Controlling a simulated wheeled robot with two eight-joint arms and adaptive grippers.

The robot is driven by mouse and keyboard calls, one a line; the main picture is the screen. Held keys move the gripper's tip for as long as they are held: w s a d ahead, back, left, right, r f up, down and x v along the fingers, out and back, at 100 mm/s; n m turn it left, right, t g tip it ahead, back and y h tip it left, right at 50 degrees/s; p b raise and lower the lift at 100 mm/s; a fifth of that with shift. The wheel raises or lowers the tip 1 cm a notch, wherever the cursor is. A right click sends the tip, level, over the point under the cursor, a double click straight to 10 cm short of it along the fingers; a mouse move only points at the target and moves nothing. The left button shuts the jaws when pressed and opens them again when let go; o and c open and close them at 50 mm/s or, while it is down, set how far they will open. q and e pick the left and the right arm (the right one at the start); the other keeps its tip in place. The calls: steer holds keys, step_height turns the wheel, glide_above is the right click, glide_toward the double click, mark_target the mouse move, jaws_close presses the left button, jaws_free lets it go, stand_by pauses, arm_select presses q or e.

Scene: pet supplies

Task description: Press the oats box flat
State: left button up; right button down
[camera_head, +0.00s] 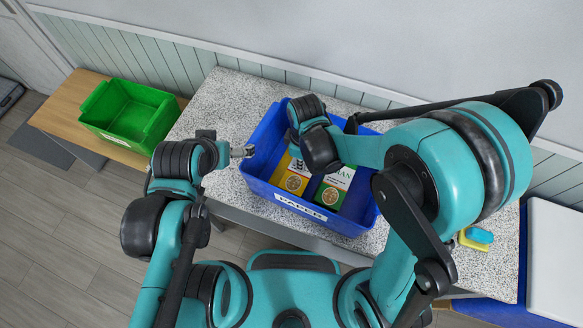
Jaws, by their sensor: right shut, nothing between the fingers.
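A blue bin (262,186) with a white label on its front stands on the speckled counter. Two boxes lie in it: a yellow and white box (292,178) on the left and a green and white box (333,188) on the right. The print is too small to tell which is the oats box. My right gripper (296,151) is shut and empty over the left part of the bin, mostly hidden by my wrist; I cannot tell whether it touches a box. My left gripper (243,152) is just left of the bin; its finger opening is unclear.
A green crate (128,115) stands on a wooden table at the left. A yellow and teal item (476,237) lies on the speckled counter (215,115) at the right. The counter left of the bin is bare. The wall runs behind.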

steer(key=shift+s+d+f+b, duration=0.2)
steer(key=shift+d+f+b, duration=0.25)
steer(key=shift+f+b, duration=0.2)
steer(key=shift+s+d+f+b, duration=0.15)
steer(key=shift+d+f+b, duration=0.3)
steer(key=shift+f, duration=0.2)
step_height(320, 180, up, 9)
steer(key=p, duration=0.7)
steer(key=shift+r, duration=0.1)
